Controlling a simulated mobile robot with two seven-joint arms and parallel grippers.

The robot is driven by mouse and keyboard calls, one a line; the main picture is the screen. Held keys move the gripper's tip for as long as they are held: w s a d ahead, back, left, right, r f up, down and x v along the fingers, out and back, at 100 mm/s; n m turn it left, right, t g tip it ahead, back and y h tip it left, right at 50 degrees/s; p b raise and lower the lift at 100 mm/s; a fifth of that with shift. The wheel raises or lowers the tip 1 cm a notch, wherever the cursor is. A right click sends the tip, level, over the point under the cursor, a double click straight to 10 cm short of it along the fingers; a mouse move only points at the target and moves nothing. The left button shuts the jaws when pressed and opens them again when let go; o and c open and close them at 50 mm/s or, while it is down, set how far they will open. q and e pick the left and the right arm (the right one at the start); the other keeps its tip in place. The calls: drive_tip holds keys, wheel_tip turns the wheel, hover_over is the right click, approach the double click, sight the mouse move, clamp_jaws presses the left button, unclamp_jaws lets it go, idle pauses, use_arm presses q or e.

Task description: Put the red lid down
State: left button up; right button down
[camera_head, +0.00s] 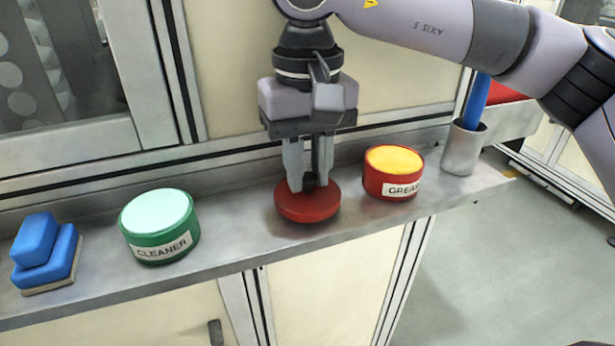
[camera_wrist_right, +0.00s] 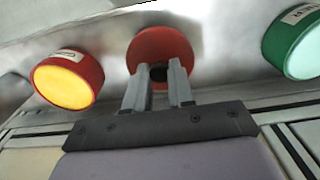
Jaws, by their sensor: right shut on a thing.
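The red lid (camera_head: 306,206) is a flat round disc with a dark knob on top. It is level, at or just above the metal shelf (camera_head: 235,240), between the green cleaner tin and the red grease tin; I cannot tell if it touches the shelf. My right gripper (camera_head: 308,184) points down and is shut on the lid's knob. The lid also shows in the right wrist view (camera_wrist_right: 160,50), with the right fingers (camera_wrist_right: 157,80) on its knob. The grease tin (camera_head: 392,174) stands open, with yellow grease (camera_head: 394,160) inside. My left gripper is not in view.
The green cleaner tin (camera_head: 160,227) stands to the left of the lid. A blue block-shaped item (camera_head: 42,255) lies at the far left. A metal cup (camera_head: 463,150) with a blue handle (camera_head: 477,102) stands at the right. The shelf is narrow, with its front edge below the lid.

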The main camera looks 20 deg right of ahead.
sight(307, 176)
drive_tip(key=shift+f, duration=0.8)
drive_tip(key=shift+f, duration=0.1)
drive_tip(key=c, duration=1)
unclamp_jaws()
drive_tip(key=shift+o, duration=0.2)
drive_tip(key=shift+r, duration=0.45)
wheel_tip(307, 176, up, 11)
drive_tip(key=p, duration=0.1)
drive_tip(key=shift+r+p, duration=0.2)
drive_tip(key=shift+p, duration=0.15)
